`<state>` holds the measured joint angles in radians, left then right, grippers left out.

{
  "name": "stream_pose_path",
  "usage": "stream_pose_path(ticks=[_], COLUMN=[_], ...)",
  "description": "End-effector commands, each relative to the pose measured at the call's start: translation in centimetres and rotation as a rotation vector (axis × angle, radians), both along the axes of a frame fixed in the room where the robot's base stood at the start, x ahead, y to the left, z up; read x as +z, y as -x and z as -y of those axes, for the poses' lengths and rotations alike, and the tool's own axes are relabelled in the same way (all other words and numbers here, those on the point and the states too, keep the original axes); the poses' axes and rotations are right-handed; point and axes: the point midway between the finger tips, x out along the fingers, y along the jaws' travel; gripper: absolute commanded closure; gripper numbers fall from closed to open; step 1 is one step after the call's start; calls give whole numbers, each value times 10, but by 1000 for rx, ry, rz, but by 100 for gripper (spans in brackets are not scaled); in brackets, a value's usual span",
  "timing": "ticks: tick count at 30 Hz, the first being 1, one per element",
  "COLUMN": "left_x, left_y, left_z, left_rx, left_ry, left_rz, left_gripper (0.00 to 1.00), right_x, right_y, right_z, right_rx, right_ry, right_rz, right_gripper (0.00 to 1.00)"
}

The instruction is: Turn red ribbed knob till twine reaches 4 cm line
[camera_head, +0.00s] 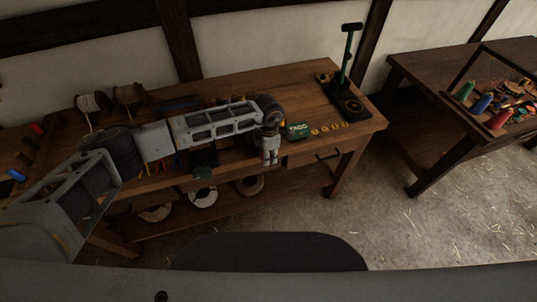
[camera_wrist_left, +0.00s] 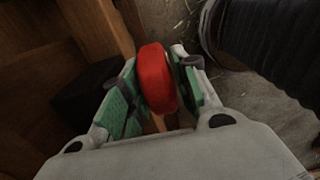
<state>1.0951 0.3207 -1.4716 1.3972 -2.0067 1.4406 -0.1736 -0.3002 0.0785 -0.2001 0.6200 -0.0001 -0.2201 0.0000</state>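The red ribbed knob (camera_wrist_left: 157,78) shows large in the left wrist view, seen nearly edge-on. My left gripper (camera_wrist_left: 158,85) has its green pads on both sides of the knob and appears closed on it. In the head view, my left gripper (camera_head: 270,158) hangs at the bench's front edge, with a little red showing between its fingers. My left forearm covers much of the bench behind it. I cannot make out the twine's end or the 4 cm line. My right gripper is not in view.
A second table (camera_head: 430,150) with coloured cones stands at the right. Open floor lies between them.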

Motion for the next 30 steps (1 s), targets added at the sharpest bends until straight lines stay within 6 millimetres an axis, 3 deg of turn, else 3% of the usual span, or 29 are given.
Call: stream_pose_path(ticks=[1,7,20,30], left_x=[0,0,0,-1], left_y=[0,0,-1,-1], left_z=[0,0,1,2], left_rx=[0,0,-2,-1], left_ry=[0,0,-30,-130], left_rz=[0,0,-9,-39], left_gripper=[76,100,100,100], right_x=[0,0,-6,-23], right_y=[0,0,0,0], right_z=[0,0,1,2], right_rx=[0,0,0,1], right_ry=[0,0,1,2], right_rz=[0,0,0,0], right_gripper=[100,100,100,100])
